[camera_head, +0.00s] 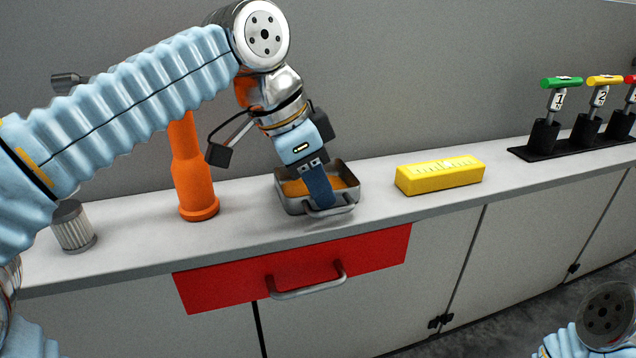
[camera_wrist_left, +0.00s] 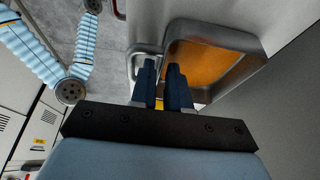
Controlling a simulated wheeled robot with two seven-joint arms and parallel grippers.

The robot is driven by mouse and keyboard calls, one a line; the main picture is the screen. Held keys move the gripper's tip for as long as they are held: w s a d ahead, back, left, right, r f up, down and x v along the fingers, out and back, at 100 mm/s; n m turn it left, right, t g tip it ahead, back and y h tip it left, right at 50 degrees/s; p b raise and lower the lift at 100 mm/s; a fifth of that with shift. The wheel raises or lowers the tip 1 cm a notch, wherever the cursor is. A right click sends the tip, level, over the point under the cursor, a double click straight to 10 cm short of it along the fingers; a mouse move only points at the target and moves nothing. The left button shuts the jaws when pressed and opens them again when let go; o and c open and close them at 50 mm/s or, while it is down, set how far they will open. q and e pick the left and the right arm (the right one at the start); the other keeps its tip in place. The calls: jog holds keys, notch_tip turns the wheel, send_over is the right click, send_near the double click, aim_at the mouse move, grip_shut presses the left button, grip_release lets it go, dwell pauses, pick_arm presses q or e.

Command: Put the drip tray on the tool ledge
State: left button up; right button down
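The drip tray (camera_head: 281,197) is a shallow steel pan with an orange inside and a bar handle on its front. It is on or just above the pale counter, and I cannot tell if it touches. My left gripper (camera_head: 323,205) reaches down over its front wall. In the left wrist view the fingers (camera_wrist_left: 161,66) are close together around the tray wall (camera_wrist_left: 235,36), one on the handle side and one on the inner side. They hide part of the handle. No surface is marked as the tool ledge. My right gripper is out of view.
The counter (camera_head: 250,230) carries an orange bottle-like object (camera_head: 193,175), a ribbed metal cylinder (camera_head: 73,229), a yellow block (camera_head: 440,176) and a numbered lever rack (camera_head: 545,150). A red panel with a handle (camera_head: 215,288) is on the front. Counter between tray and yellow block is clear.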

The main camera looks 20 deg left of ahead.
pick_arm(q)
jog(key=shift+o, duration=0.8)
jog(key=shift+r, duration=0.3)
jog(key=p+v, duration=0.3)
jog(key=v, duration=0.8)
jog(key=shift+r, duration=0.3)
jog(key=shift+s, duration=0.1)
